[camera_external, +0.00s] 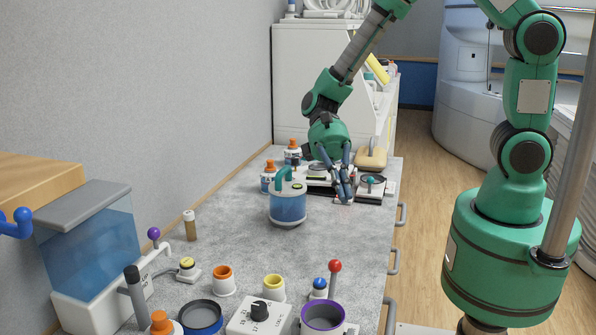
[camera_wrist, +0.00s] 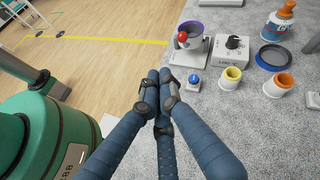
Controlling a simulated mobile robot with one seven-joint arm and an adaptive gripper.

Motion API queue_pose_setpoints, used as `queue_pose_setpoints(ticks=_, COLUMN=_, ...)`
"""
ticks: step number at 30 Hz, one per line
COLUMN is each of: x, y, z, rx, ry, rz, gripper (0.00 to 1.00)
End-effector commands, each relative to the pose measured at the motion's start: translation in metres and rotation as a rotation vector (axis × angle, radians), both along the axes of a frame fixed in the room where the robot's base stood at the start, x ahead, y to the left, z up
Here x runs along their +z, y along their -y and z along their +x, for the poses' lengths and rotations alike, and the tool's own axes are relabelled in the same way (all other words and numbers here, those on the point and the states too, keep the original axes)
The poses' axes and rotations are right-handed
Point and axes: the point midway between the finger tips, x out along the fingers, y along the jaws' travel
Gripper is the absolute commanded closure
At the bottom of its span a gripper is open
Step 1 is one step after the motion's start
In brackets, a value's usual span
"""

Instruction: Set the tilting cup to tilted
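The tilting cup is a grey cup with a purple rim (camera_external: 323,304) at the front edge of the external view, with a red-knobbed lever (camera_external: 335,267) beside it. Its opening faces up and it looks upright; its lower part is cut off there. In the wrist view the cup (camera_wrist: 188,44) stands at the top middle with the red knob (camera_wrist: 183,37) on its near side. My gripper (camera_external: 345,196) is over the far part of the bench, well apart from the cup. Its blue fingertips (camera_wrist: 161,80) are drawn together in the wrist view, with nothing visible between them.
A blue button (camera_wrist: 195,80), a dial box (camera_wrist: 233,45) and yellow (camera_wrist: 231,77) and orange (camera_wrist: 279,84) cups stand near the tilting cup. A blue kettle-like container (camera_external: 288,208) stands left of my gripper. The bench middle (camera_external: 345,240) is clear.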

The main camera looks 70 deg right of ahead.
Motion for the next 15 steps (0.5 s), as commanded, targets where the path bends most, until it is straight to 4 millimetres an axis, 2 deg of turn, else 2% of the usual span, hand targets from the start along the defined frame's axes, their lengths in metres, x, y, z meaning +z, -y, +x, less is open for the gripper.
queue_pose_setpoints(ticks=9, x=-0.045, y=-0.027, z=0.022, rx=-0.105, ry=-0.191, rz=0.132, gripper=1.0)
queue_pose_setpoints(ticks=15, x=-0.066, y=-0.037, z=0.032, rx=-0.158, ry=-0.266, rz=0.19, gripper=1.0)
